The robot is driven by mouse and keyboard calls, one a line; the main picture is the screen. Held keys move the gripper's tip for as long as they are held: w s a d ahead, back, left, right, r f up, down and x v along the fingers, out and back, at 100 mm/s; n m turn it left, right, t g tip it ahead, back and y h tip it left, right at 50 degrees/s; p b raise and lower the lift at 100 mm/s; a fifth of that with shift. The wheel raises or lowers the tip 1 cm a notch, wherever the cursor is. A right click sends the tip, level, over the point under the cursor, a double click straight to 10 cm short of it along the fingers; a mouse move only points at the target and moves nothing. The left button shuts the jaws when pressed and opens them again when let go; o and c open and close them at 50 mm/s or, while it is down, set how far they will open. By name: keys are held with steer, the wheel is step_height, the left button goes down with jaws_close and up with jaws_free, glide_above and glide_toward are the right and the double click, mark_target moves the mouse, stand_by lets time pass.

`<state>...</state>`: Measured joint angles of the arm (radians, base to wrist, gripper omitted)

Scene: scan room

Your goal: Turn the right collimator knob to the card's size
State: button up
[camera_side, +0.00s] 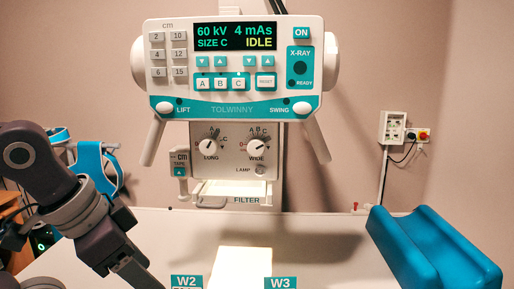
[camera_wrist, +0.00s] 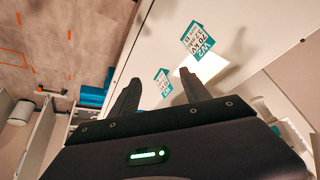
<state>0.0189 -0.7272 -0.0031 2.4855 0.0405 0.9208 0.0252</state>
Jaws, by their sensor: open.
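The W2 card (camera_side: 186,282) and W3 card (camera_side: 281,283) are cut off by the lower edge. The W2 card also shows in the wrist view (camera_wrist: 199,40), its size line unclear. My gripper (camera_wrist: 159,82) is open and empty, above the table, away from the knob.
The console display (camera_side: 235,37) reads 60 kV, 4 mAs, SIZE C, IDLE. A FILTER slot (camera_side: 247,200) sits under the knobs. A blue cradle-shaped cushion (camera_side: 432,250) lies at the right of the white table (camera_side: 330,225). A lit patch lies between the cards.

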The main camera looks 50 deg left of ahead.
mark_target(256, 150)
steer(key=w+a+r+m+y, duration=0.4)
steer(key=w+a+m+y, duration=0.45)
steer(key=m, duration=0.75)
steer(key=w+d+r+m+t+y, duration=0.4)
steer(key=w+d+r+m+t, duration=0.3)
steer(key=w+d+r+m, duration=0.4)
steer(key=shift+n, duration=0.4)
steer(key=x, duration=0.2)
steer(key=f+x, duration=0.1)
steer(key=x, duration=0.5)
steer(key=shift+w+d+f, duration=0.1)
steer(key=shift+w+f, duration=0.1)
steer(key=shift+w, duration=0.05)
jaws_close()
